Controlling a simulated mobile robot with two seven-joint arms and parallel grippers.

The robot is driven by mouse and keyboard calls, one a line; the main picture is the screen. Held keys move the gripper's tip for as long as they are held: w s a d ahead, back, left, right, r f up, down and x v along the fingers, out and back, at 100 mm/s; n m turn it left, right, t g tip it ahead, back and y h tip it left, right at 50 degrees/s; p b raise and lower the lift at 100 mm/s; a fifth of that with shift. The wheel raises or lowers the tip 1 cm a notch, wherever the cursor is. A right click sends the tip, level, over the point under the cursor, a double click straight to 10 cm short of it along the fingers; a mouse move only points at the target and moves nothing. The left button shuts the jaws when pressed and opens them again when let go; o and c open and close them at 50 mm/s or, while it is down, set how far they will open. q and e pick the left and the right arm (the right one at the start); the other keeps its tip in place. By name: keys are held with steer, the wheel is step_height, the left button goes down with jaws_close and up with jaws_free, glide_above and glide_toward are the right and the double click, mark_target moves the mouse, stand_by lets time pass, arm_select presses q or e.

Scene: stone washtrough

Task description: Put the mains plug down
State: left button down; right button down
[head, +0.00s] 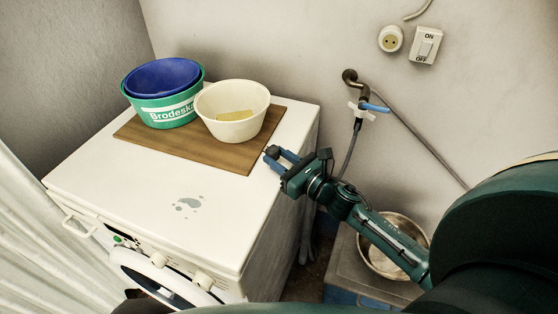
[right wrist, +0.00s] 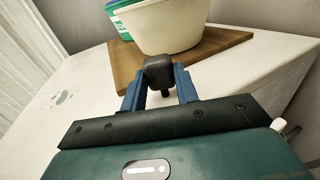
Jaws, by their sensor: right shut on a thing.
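The mains plug (right wrist: 159,72) is a small dark block held between the blue fingertips of my right gripper (right wrist: 160,88) in the right wrist view. In the head view my right gripper (head: 279,158) is over the right edge of the white washing machine top, beside the wooden board's front right corner. It is shut on the plug, which is small and dark there. I cannot tell from these views whether the plug touches the surface under it. My left gripper is not in view.
A wooden board (head: 240,158) on the washing machine (head: 110,180) carries a cream bowl (head: 222,127) and a green tub (head: 148,118) with a blue bowl (head: 160,75). The front of the top is clear except a wet patch (head: 188,204). A wall socket (head: 390,39) and switch (head: 426,45) are at upper right.

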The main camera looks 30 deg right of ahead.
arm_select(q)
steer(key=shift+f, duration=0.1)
arm_select(e)
steer(key=shift+f, duration=0.25)
steer(key=shift+f, duration=0.15)
arm_select(q)
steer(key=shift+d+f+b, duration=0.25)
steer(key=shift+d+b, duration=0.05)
steer(key=shift+b, duration=0.35)
arm_select(e)
steer(key=shift+f, duration=0.35)
steer(key=c, duration=1.1)
jaws_free()
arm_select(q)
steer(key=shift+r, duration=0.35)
arm_select(e)
steer(key=shift+o, duration=0.2)
steer(key=shift+r, duration=0.15)
